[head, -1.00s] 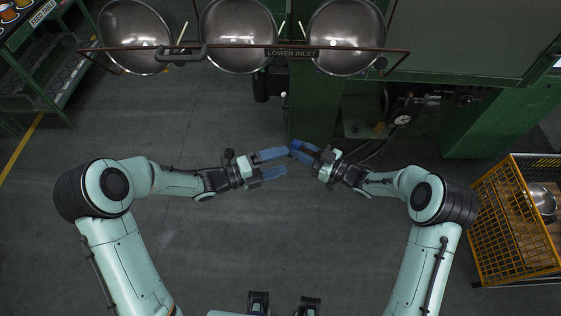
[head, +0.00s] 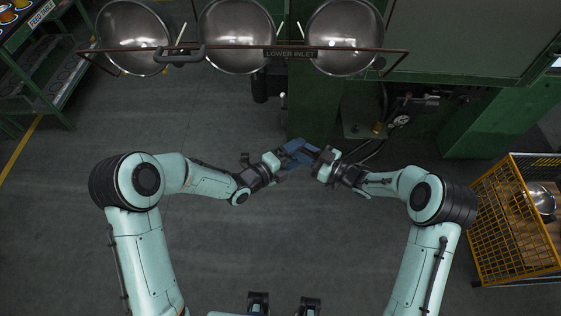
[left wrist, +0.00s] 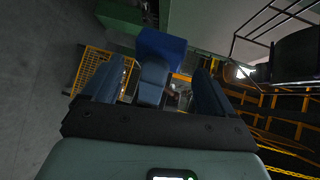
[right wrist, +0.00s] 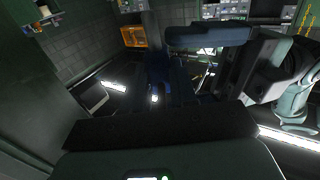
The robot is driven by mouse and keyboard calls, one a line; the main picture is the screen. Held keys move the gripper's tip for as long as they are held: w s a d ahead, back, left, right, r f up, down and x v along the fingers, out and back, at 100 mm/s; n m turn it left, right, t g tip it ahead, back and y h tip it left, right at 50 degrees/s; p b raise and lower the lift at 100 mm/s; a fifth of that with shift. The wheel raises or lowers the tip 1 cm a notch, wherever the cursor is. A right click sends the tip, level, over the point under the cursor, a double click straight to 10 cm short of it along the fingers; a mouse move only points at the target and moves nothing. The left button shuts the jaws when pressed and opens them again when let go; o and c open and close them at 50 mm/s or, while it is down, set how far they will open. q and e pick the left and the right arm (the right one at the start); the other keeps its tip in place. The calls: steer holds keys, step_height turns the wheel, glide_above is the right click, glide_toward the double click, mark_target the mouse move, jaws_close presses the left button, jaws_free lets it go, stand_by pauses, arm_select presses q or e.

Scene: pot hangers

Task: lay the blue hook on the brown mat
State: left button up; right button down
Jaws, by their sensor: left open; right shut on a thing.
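The blue hook (head: 298,146) is at the fingertips of my right gripper (head: 309,153) in the head view, low and central in front of the green machine. My right gripper is shut on it. My left gripper (head: 289,158) is open and close beside it, its fingers overlapping the right one's in the picture. In the left wrist view, blue shapes, apparently the hook (left wrist: 163,48) and a right finger, lie between and beyond my left fingers; contact cannot be told. The right wrist view is dark, and the hook is hard to tell from the fingers there. I cannot make out a brown mat.
A rack bar labelled LOWER INLET (head: 292,53) crosses the top, with three metal pans (head: 238,35) hung behind it. A yellow mesh cage (head: 515,235) with a metal pan (head: 541,199) stands right. A green shelf (head: 55,85) stands left. The grey floor between is clear.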

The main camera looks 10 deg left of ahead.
mark_target(302, 149)
arm_select(q)
steer(key=shift+x, duration=1.6)
steer(key=c, duration=1.1)
arm_select(e)
steer(key=c, duration=0.8)
jaws_free()
